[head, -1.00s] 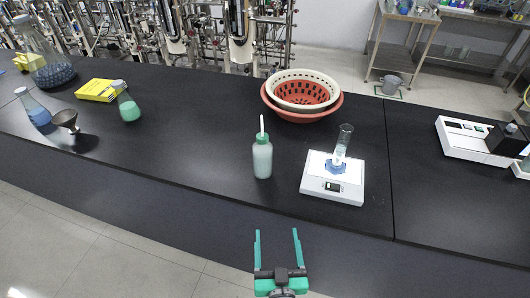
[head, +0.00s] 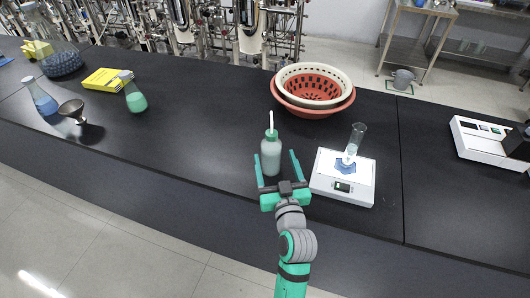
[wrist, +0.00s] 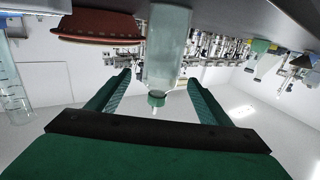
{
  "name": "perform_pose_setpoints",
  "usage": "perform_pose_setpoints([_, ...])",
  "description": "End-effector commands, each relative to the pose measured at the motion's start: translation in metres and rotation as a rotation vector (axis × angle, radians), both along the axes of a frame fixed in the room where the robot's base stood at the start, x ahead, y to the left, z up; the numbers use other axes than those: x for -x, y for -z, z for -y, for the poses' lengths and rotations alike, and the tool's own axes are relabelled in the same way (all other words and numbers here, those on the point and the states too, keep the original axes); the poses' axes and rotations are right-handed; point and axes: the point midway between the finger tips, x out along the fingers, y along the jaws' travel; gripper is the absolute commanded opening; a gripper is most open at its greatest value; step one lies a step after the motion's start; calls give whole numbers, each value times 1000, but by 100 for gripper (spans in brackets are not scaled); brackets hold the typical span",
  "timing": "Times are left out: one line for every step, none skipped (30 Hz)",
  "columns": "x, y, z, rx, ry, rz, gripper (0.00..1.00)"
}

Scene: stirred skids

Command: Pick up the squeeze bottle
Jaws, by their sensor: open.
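The squeeze bottle (head: 271,157) is a pale green translucent bottle with a green cap and a white spout. It stands upright on the black bench, left of the white scale. My gripper (head: 276,166) is open, its two green fingers reaching forward at the bottle's near side. In the wrist view, which is upside down, the squeeze bottle (wrist: 167,47) appears between and beyond the fingers of my gripper (wrist: 157,82). I cannot tell whether either finger touches it.
A white scale (head: 329,187) with a glass cylinder (head: 354,143) stands close on the right. Nested colanders (head: 288,101) sit behind. Flasks (head: 135,98), a funnel (head: 72,108) and a yellow box (head: 100,80) stand left. The bench between is clear.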

Motion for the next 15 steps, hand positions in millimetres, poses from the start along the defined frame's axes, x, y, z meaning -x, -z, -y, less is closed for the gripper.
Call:
perform_pose_setpoints([-5,0,0,0,1,0,73])
perform_pose_setpoints([-7,0,0,0,2,0,73])
perform_pose_setpoints([-9,0,-1,1,1,0,73])
perform_pose_setpoints([-10,0,-2,1,-1,0,73])
perform_pose_setpoints([-12,0,-4,1,-2,0,73])
perform_pose_setpoints([-14,-1,-6,1,-5,0,73])
perform_pose_setpoints([-17,-1,-8,1,-8,0,73])
perform_pose_setpoints([-20,-1,-11,1,-10,0,73])
perform_pose_setpoints([-25,-2,-14,0,-13,1,73])
perform_pose_setpoints([-29,-3,-16,1,-14,1,73])
perform_pose_setpoints([-34,-3,-17,1,-14,1,73])
perform_pose_setpoints([-39,-4,-19,0,-15,1,73])
perform_pose_setpoints([-43,-4,-21,0,-16,1,73])
perform_pose_setpoints([-47,-3,-22,-1,-16,0,73])
perform_pose_setpoints([-52,-3,-23,-1,-17,0,73])
